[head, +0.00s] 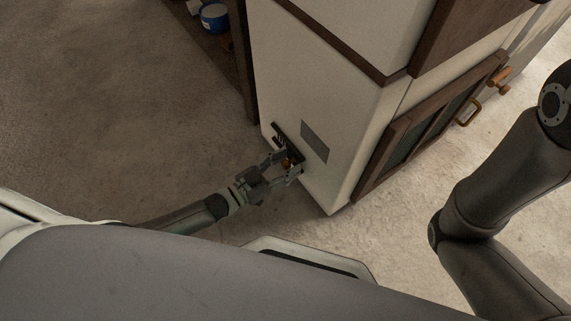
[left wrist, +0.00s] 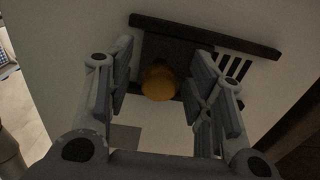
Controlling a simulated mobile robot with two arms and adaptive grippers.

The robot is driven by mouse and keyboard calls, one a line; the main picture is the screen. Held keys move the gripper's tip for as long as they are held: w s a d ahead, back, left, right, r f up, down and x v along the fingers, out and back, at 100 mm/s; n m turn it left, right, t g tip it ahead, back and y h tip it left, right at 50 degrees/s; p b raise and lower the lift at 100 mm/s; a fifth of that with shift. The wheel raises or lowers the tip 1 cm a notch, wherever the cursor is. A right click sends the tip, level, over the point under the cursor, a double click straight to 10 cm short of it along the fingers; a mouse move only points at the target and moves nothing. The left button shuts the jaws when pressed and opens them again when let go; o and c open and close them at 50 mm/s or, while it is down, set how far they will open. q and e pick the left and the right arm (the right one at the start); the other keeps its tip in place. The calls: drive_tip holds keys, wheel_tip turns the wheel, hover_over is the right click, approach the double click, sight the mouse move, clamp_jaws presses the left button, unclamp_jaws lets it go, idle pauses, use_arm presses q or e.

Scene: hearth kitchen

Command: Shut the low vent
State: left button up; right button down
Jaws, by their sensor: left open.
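The low vent (head: 279,134) is a dark fitting low on the pale side wall of a stove-like body. In the left wrist view, its dark rail (left wrist: 200,36) runs above a dark sliding plate (left wrist: 165,45). Several open slots (left wrist: 238,68) show to the right of the plate. A round orange-brown knob (left wrist: 158,82) stands out from the plate. My left gripper (head: 287,165) is open at the vent, with one finger on each side of the knob. Gaps show between knob and fingers in the left wrist view. My right gripper is out of view; only my right arm shows.
A grey square patch (head: 315,142) is on the same wall beside the vent. A dark-framed glass door (head: 432,122) with a brass handle (head: 468,112) is on the adjoining face. A dark shelf unit with a blue pot (head: 214,17) stands behind. The floor at left is clear.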

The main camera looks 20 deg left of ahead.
use_arm(q)
drive_tip(key=shift+c, duration=0.2)
clamp_jaws()
drive_tip(key=shift+a, duration=0.1)
drive_tip(key=w+a+b, duration=0.1)
drive_tip(key=w+a, duration=0.3)
drive_tip(key=a, duration=0.1)
drive_tip(key=shift+c, duration=0.6)
unclamp_jaws()
drive_tip(key=shift+o, duration=0.8)
